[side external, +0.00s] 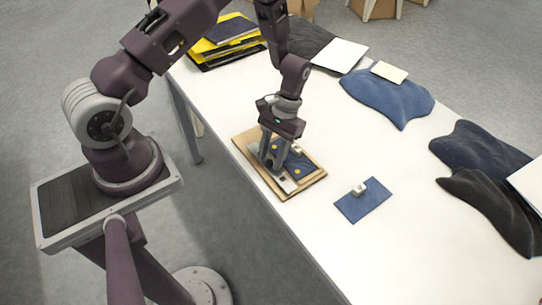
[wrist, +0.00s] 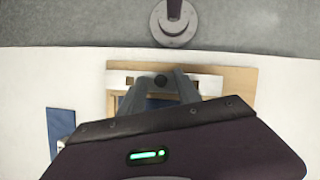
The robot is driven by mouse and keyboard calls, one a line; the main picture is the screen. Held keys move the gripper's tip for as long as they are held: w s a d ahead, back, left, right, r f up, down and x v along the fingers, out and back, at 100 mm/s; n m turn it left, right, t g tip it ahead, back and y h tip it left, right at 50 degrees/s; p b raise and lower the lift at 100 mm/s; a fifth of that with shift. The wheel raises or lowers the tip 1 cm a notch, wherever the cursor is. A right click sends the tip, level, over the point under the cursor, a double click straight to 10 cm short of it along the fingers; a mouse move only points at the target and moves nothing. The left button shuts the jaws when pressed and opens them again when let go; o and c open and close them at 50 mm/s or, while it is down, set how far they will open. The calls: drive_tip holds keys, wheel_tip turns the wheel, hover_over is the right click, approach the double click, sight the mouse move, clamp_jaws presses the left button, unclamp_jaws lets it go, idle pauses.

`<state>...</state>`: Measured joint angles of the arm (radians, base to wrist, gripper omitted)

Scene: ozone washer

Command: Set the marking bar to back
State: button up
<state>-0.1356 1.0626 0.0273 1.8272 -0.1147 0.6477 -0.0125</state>
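A wooden board (side external: 306,184) lies near the table's front edge, with a dark blue panel with yellow dots (side external: 301,163) on it. In the wrist view, a pale bar (wrist: 211,84) runs across the wooden board (wrist: 240,87) and carries a round black knob (wrist: 160,80). I take this bar to be the marking bar. My gripper (side external: 274,164) points down over the board; its fingers are apart. In the wrist view, my gripper (wrist: 161,82) has one finger on each side of the knob, with small gaps visible. The fingers hide part of the bar and the panel.
A blue cloth square (side external: 363,201) with a small pale block (side external: 359,189) lies right of the board. Folded blue garments (side external: 388,99), dark garments (side external: 487,150) and yellow folders (side external: 225,42) lie farther away.

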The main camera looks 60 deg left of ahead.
drive_tip(key=v, duration=0.6)
drive_tip(key=shift+r, duration=0.3)
drive_tip(key=shift+w+r, duration=0.1)
drive_tip(key=shift+w, duration=0.05)
wheel_tip(320, 180, up, 18)
drive_tip(key=s+d+m+t, duration=0.1)
drive_tip(key=s+d+t, duration=0.1)
drive_tip(key=s+t, duration=0.15)
drive_tip(key=s+d+r+m+t, duration=0.1)
drive_tip(key=s+r+t, duration=0.2)
drive_tip(key=s+r, duration=0.2)
drive_tip(key=s+d+r+m+t+y, duration=0.1)
drive_tip(key=s+r+t, duration=0.2)
drive_tip(key=s, duration=0.7)
drive_tip(key=shift+v, duration=1.2)
drive_tip(key=shift+w+d+r+t, duration=0.1)
drive_tip(key=shift+w+d+t, duration=0.1)
drive_tip(key=shift+t, duration=0.05)
